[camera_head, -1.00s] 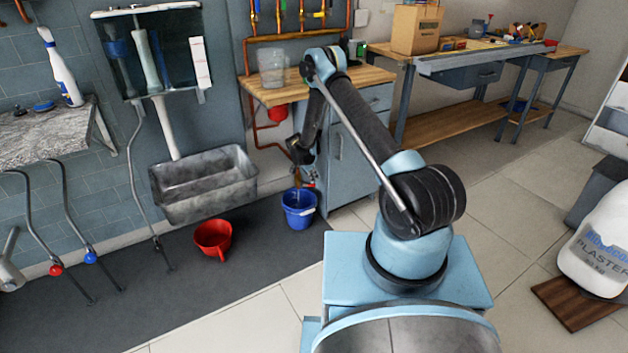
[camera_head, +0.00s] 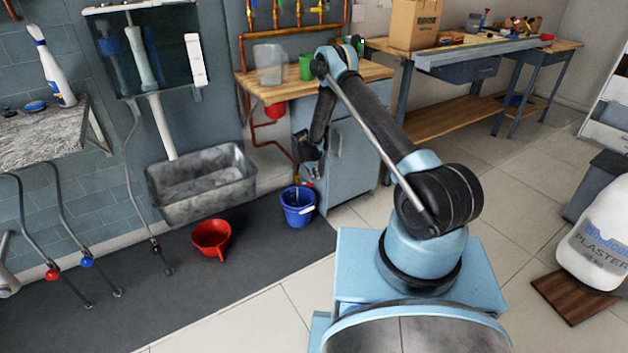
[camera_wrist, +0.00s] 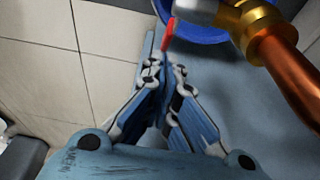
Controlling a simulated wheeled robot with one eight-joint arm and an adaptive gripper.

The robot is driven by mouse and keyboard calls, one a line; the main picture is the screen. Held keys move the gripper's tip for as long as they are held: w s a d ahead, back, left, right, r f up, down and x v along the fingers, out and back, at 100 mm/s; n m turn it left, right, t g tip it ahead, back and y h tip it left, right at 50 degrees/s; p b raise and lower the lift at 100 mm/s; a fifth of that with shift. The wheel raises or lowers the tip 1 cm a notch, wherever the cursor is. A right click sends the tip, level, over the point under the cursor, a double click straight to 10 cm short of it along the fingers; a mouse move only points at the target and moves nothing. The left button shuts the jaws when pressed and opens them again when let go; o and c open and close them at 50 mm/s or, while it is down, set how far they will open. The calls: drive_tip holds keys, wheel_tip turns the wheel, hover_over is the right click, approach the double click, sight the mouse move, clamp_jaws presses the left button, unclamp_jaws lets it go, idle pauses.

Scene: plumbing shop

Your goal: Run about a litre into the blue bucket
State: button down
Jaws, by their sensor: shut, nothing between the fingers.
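The blue bucket (camera_head: 297,213) stands upright on the dark floor mat by the cabinet. Its blue rim also shows at the top of the wrist view (camera_wrist: 205,36). A tap with a brass nut (camera_wrist: 259,22) on a copper pipe is over the bucket in the wrist view. Its red lever (camera_wrist: 168,36) lies just ahead of my fingertips; I cannot tell whether they touch. My gripper (camera_wrist: 162,66) is shut and empty; it shows small above the bucket in the head view (camera_head: 309,172). A pale streak is at the bucket's mouth; I cannot tell whether it is water.
A grey cabinet (camera_head: 350,165) stands close behind my arm. A clear jug (camera_head: 270,65) and a green cup (camera_head: 306,67) are on the wooden bench. The tiled floor at right is partly clear.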

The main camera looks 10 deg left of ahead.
wheel_tip(320, 180, up, 13)
drive_tip(key=shift+f, duration=0.2)
idle(0.4)
drive_tip(key=shift+a, duration=0.1)
idle(6.7)
